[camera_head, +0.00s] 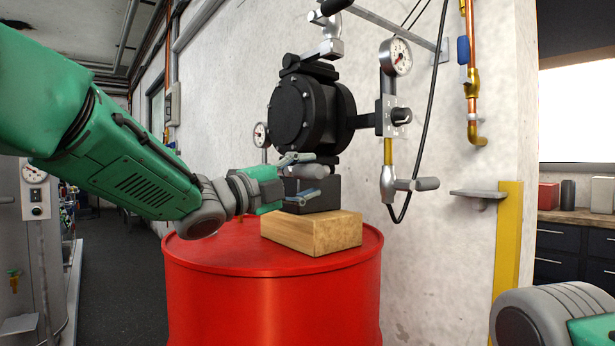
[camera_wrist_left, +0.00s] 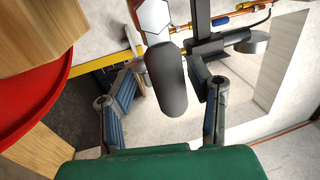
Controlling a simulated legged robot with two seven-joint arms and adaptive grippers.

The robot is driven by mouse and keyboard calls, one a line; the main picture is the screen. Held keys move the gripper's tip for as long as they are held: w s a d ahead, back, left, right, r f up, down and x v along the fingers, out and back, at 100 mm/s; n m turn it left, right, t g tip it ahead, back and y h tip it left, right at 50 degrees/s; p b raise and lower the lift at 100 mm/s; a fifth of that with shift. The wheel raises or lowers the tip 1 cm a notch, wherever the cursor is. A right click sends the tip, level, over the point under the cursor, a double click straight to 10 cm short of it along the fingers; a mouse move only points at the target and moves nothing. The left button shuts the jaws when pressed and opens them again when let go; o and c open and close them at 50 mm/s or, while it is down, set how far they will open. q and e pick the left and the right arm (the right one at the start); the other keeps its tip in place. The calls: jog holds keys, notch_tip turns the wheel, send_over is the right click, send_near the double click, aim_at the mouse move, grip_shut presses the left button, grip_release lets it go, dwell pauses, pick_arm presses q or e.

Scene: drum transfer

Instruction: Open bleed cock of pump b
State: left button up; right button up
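The black pump (camera_head: 308,108) is mounted at the wall above the red drum. In the head view my left gripper (camera_head: 314,174) is just below the pump with its fingers apart, around a grey cylindrical handle (camera_head: 315,171). The left wrist view shows a dark grey handle (camera_wrist_left: 168,82) with a pale hexagonal fitting (camera_wrist_left: 155,16), lying between the spread fingers of the left gripper (camera_wrist_left: 165,66). A gap shows beside the handle; I see no firm grip. Part of the fitting is hidden by the gripper in the head view. My right gripper is out of view.
A wooden block (camera_head: 312,236) stands on the red drum (camera_head: 270,300) under my left gripper. To the right is a gauge (camera_head: 396,57) over another grey-handled cock (camera_head: 416,184). A yellow post (camera_head: 508,235) and wall shelf (camera_head: 478,193) are farther right.

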pick_arm(q)
jog(key=shift+s+a+r, duration=0.1)
jog(key=shift+s+a, duration=0.05)
jog(key=shift+a, duration=0.1)
jog(key=v, duration=1.1)
jog(key=shift+a, duration=0.2)
jog(key=shift+s, duration=0.1)
